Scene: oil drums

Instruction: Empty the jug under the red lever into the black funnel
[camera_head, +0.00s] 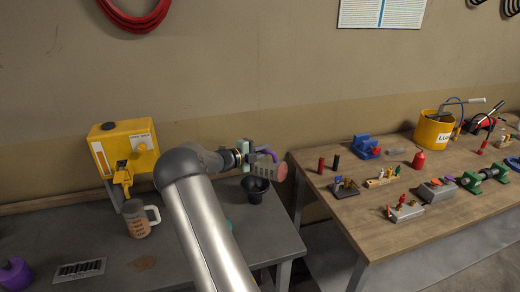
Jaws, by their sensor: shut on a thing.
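My gripper (246,152) is at the end of my arm, above the black funnel (256,185) at the right end of the grey bench. It is shut on a small jug-like thing (263,168) with a greyish body, a purple part on top and a round pinkish-red end facing right. The held thing lies tilted on its side above the funnel; whether anything flows from it is too small to tell. A clear jug (138,222) with amber contents and a pale handle stands under the yellow dispenser (124,150). No red lever can be made out clearly.
The grey bench (190,262) carries a dark slotted grate (80,270), a brown stain and a purple object (16,274) at lower left. A wooden table (330,215) with several tools and a yellow bucket (433,133) stands at right, across a gap.

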